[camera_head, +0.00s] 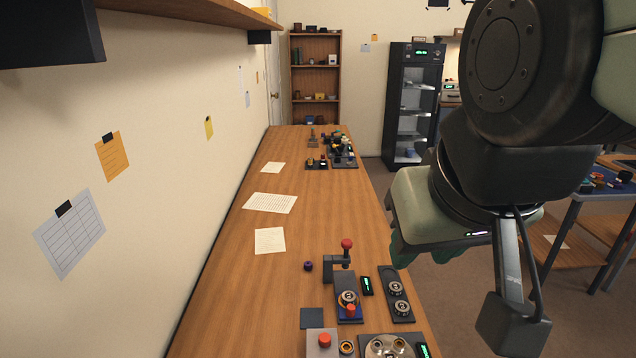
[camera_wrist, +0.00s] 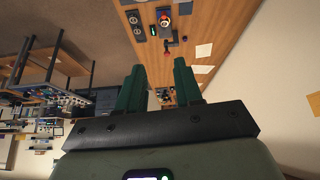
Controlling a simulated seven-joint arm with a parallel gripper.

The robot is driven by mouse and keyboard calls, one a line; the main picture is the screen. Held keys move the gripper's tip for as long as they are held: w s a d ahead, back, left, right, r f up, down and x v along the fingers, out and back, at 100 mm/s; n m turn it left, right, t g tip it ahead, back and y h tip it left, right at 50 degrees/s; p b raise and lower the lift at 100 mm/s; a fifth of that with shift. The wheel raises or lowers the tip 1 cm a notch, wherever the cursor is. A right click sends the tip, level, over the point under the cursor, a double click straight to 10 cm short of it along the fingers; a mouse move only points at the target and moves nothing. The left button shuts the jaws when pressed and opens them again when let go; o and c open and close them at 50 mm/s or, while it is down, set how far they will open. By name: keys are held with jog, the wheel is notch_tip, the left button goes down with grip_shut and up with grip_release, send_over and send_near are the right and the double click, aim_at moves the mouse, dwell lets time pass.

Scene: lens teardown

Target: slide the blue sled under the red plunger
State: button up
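The blue sled (camera_head: 350,317) sits on the near end of a dark base plate, with a silver lens part and a small red knob on it. The red plunger (camera_head: 346,244) stands on a dark bracket at the plate's far end, apart from the sled. Both show in the wrist view, the sled (camera_wrist: 163,11) near the top and the plunger (camera_wrist: 169,58) below it. My gripper (camera_head: 420,250) hangs right of the table in the head view. In the wrist view its green fingers (camera_wrist: 159,80) are apart with nothing between them.
A dark tray (camera_head: 384,273) with two lens parts and a small display (camera_head: 367,286) lie right of the press. A grey box with a red button (camera_head: 323,341) and a disc fixture (camera_head: 388,347) stand at the near edge. Papers (camera_head: 270,203) lie on the left; mid-table is mostly clear.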

jog(key=shift+n+t, duration=0.8)
jog(key=shift+n, duration=0.1)
jog(key=w, duration=0.6)
jog(key=shift+w, duration=0.4)
jog(key=c, duration=0.4)
jog(key=shift+n+h, duration=0.5)
jog(key=shift+h, duration=0.1)
jog(key=w+d, duration=0.1)
jog(key=w+d+f, duration=0.1)
jog(key=w, duration=0.1)
jog(key=shift+w+d, duration=0.1)
jog(key=shift+d, duration=0.05)
grip_shut()
jog(key=w+d+f+n+y, duration=0.1)
jog(key=w+d+f+n, duration=0.35)
jog(key=w+f, duration=0.3)
jog(key=w+d+f+n, duration=0.3)
jog(key=w+f+n, duration=0.25)
jog(key=f, duration=0.25)
jog(key=s+a+f+n+g+y, duration=0.1)
jog(key=s+f+n+y, duration=0.1)
jog(key=f, duration=0.6)
jog(key=s+a+f+n+g+y, duration=0.2)
jog(key=f+n+y, duration=0.2)
jog(key=f, duration=0.5)
jog(key=shift+s+a+f, duration=0.15)
jog(key=shift+s+f, duration=0.1)
jog(key=shift+s, duration=0.15)
